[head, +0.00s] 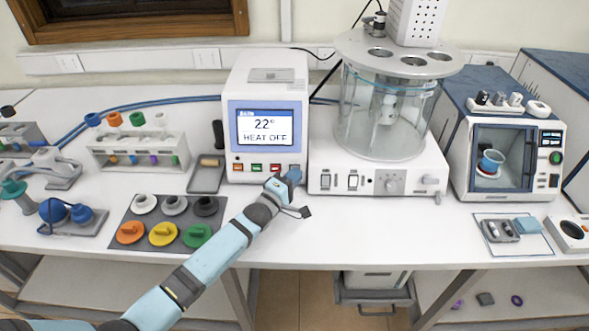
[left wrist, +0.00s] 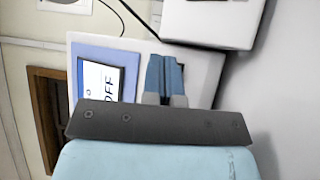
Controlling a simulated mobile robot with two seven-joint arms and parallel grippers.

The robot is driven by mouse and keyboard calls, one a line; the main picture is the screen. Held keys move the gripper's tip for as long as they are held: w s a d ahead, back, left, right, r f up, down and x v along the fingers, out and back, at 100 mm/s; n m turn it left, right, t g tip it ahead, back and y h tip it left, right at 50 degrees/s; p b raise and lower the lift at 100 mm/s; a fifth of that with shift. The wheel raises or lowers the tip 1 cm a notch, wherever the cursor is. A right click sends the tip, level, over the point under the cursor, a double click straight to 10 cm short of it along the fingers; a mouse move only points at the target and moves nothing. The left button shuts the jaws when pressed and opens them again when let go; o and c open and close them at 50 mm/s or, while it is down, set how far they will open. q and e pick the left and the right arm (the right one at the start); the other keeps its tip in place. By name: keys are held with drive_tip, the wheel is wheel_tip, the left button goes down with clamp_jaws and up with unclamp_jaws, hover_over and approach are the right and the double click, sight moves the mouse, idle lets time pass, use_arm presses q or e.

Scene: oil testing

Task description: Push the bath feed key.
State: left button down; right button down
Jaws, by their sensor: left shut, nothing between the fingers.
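The white control unit (head: 265,90) stands at the back of the bench, with a screen (head: 265,127) reading "22°" and "HEAT OFF". A row of small coloured keys (head: 256,168) runs along its lower front; their labels are too small to read, so I cannot tell which is the bath feed key. My left gripper (head: 293,175) is shut and empty at the right end of this row, covering part of it. I cannot tell whether it touches a key. In the left wrist view, the shut blue fingertips (left wrist: 165,72) lie against the unit's front (left wrist: 205,75). My right gripper is not in view.
The glass bath (head: 385,115) on its white base (head: 330,181) stands close to the right of the unit. A grey mat (head: 150,238) with coloured caps lies to the left of my arm.

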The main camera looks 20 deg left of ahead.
use_arm(q)
drive_tip(key=shift+w+f, duration=0.1)
drive_tip(key=shift+w, duration=0.05)
idle(0.7)
drive_tip(key=shift+w+a, duration=0.15)
drive_tip(key=shift+w, duration=0.1)
drive_tip(key=shift+f+b, duration=0.1)
drive_tip(key=shift+b, duration=0.2)
drive_tip(key=shift+w+a+f, duration=0.1)
drive_tip(key=shift+w, duration=0.25)
idle(0.5)
drive_tip(key=shift+s+d+r+p, duration=0.15)
drive_tip(key=shift+s+p, duration=0.15)
drive_tip(key=shift+s, duration=0.1)
drive_tip(key=shift+s+d+r+p, duration=0.1)
drive_tip(key=shift+s+r+p, duration=0.05)
drive_tip(key=shift+s+p, duration=0.15)
